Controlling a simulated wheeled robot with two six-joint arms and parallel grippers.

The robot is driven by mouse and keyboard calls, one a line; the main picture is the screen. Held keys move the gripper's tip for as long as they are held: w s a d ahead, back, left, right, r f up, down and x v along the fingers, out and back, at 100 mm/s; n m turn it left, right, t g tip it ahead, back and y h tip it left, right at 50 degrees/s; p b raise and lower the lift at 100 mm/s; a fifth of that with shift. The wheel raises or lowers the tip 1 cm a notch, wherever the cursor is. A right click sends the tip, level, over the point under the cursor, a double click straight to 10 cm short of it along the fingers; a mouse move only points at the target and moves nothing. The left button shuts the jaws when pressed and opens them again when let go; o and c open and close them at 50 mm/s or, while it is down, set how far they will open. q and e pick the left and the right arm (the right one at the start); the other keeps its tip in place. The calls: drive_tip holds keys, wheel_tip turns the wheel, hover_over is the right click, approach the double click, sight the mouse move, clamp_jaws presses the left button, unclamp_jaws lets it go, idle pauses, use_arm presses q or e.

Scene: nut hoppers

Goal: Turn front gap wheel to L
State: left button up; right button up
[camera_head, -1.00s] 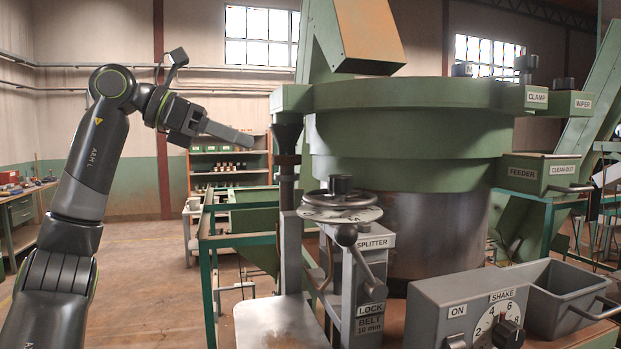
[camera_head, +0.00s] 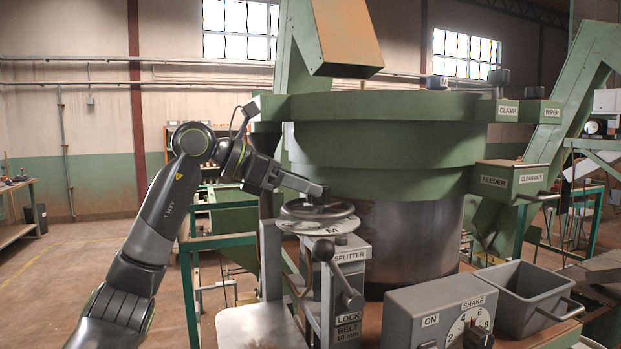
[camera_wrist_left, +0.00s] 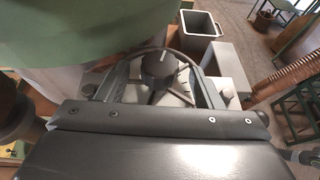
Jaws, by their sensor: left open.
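The front gap wheel (camera_head: 345,208) is a grey handwheel above a pale dial disc (camera_head: 300,226) on top of the splitter. The letter M shows on the disc's front edge. In the left wrist view the wheel's dark hub knob (camera_wrist_left: 158,66), with a pale line on top, shows beyond the palm. My left gripper (camera_head: 318,191) is at the wheel's top and open. In the wrist view its two fingers lie on either side of the hub knob with gaps; contact is not visible. The gripper hides most of the hub in the head view. My right gripper is not in view.
The green drum (camera_head: 385,150) stands close behind the wheel. The splitter's lock lever (camera_head: 335,265) is just below it. A grey control box (camera_head: 440,310) and an open bin (camera_head: 525,300) are at the right. The floor at the left is clear.

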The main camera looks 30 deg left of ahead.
use_arm(q)
drive_tip(key=shift+x, duration=1.1)
drive_tip(key=c, duration=1)
drive_tip(key=shift+o, duration=0.2)
drive_tip(key=shift+d+n+t+y, duration=0.1)
drive_tip(key=shift+n+t+y, duration=0.5)
drive_tip(key=shift+n+t, duration=0.15)
drive_tip(key=o, duration=1)
drive_tip(key=shift+c, duration=0.2)
drive_tip(key=shift+s, duration=0.1)
